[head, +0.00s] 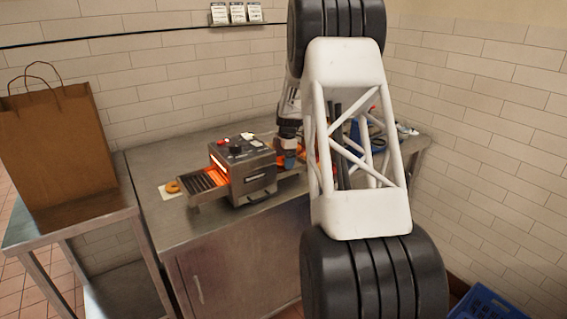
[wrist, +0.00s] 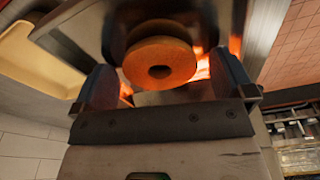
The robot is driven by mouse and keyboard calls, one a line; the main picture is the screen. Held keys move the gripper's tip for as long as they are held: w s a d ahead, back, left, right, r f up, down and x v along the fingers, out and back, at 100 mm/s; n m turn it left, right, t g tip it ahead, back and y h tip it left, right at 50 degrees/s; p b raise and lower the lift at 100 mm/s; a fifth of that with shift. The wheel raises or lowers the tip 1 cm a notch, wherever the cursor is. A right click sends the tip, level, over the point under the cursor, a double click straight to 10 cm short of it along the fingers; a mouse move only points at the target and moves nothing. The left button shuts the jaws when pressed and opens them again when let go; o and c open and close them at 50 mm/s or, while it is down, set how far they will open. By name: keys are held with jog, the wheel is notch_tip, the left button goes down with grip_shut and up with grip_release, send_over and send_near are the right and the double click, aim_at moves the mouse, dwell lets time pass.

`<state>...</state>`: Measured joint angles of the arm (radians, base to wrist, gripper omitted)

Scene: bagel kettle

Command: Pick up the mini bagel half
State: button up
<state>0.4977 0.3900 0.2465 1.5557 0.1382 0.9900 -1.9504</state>
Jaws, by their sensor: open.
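An orange-brown mini bagel half (wrist: 160,62), a ring with a dark centre hole, shows in the wrist view. It lies between the two spread fingers of my gripper (wrist: 162,84), with visible room on both sides. An orange glow shows behind it. In the head view my gripper (head: 288,152) is low at the right side of the toaster (head: 250,178), and the bagel half near it cannot be made out. Another bagel piece (head: 173,187) lies on a pale sheet left of the toaster.
The toaster's slatted feed rack (head: 203,182) sticks out left. The steel counter (head: 165,155) is bare behind it. Blue and other items (head: 380,140) stand at the counter's right, partly behind my arm. A brown paper bag (head: 58,145) stands on a side table. A blue crate (head: 485,303) is lower right.

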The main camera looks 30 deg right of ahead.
dwell(0.3)
jog(key=c, duration=1)
jog(key=shift+r, duration=0.1)
jog(key=shift+r, duration=4.9)
jog(key=shift+c, duration=0.2)
